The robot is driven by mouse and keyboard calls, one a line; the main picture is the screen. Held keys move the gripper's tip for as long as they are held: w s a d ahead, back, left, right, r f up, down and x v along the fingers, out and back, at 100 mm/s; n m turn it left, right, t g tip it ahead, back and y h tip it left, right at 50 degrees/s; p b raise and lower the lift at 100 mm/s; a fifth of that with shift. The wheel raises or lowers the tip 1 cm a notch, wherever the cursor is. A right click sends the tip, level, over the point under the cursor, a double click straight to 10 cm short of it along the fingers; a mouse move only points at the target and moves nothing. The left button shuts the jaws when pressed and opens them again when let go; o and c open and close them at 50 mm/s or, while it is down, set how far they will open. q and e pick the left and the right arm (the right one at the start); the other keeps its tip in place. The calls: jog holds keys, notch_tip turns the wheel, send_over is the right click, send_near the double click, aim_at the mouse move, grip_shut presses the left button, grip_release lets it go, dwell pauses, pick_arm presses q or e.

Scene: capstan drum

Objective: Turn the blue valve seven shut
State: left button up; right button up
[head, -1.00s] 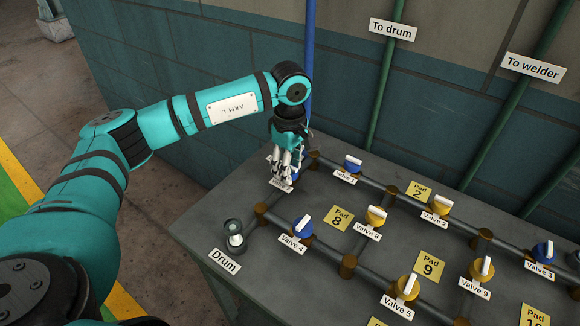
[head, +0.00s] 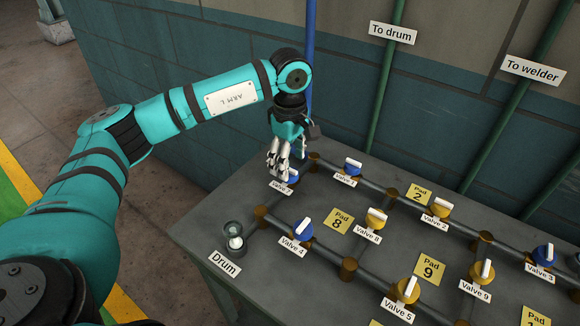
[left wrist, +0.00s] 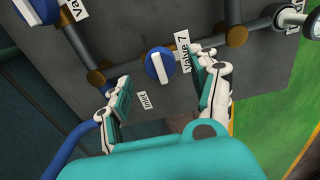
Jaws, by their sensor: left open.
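Valve seven (left wrist: 160,66) is a blue knob with a white bar handle, sitting on a grey pipe. Its "Valve 7" label (left wrist: 184,50) is beside it. In the left wrist view the white bar lies roughly crosswise to the pipe. In the head view valve seven (head: 292,177) is partly hidden behind my fingers. My left gripper (head: 279,170) is open and points down just above it. In the wrist view the fingers (left wrist: 160,76) stand apart on either side of the knob, with nothing held between them. My right gripper is out of view.
Blue valve 1 (head: 352,166) and blue valve 4 (head: 302,228) are nearby on the same pipework. A small drum fitting (head: 233,236) stands at the table's left corner. A blue upright pipe (head: 309,60) rises close behind my left gripper. Yellow valves spread to the right.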

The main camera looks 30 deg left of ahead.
pick_arm(q)
notch_tip(320, 180, up, 9)
jog(key=shift+r, duration=0.1)
dwell(0.6)
